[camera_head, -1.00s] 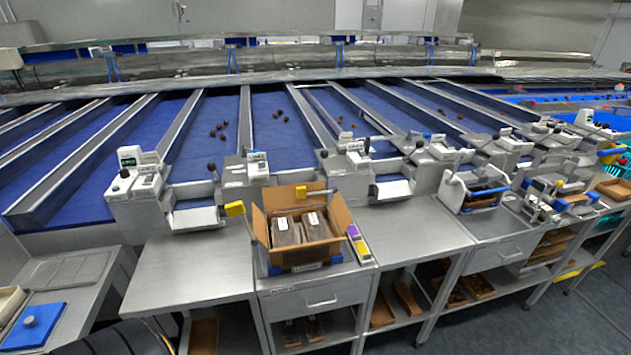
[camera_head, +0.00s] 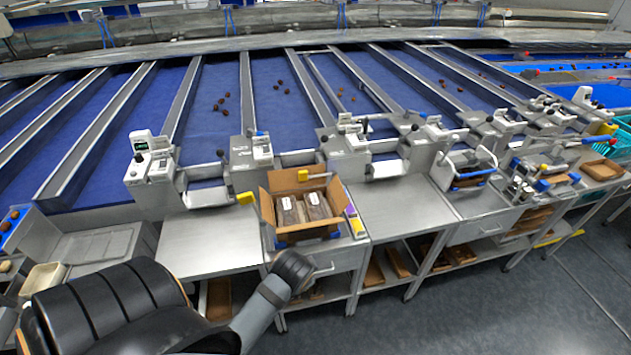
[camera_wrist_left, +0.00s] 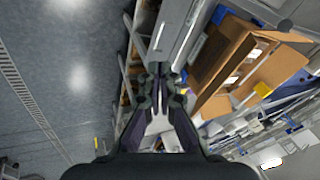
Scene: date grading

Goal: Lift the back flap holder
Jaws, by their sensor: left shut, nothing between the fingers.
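The open cardboard box (camera_head: 268,208) stands on the steel bench, with dark packs (camera_head: 302,209) in clear wrap inside. In the left wrist view my left gripper (camera_wrist_left: 161,82) is shut and empty, apart from the box (camera_wrist_left: 238,68). My right gripper is in neither view.
A weighing unit (camera_head: 152,158) stands to the left. Bare steel bench (camera_head: 210,240) lies left of the box. Blue lanes (camera_head: 215,135) with scattered dates run behind.

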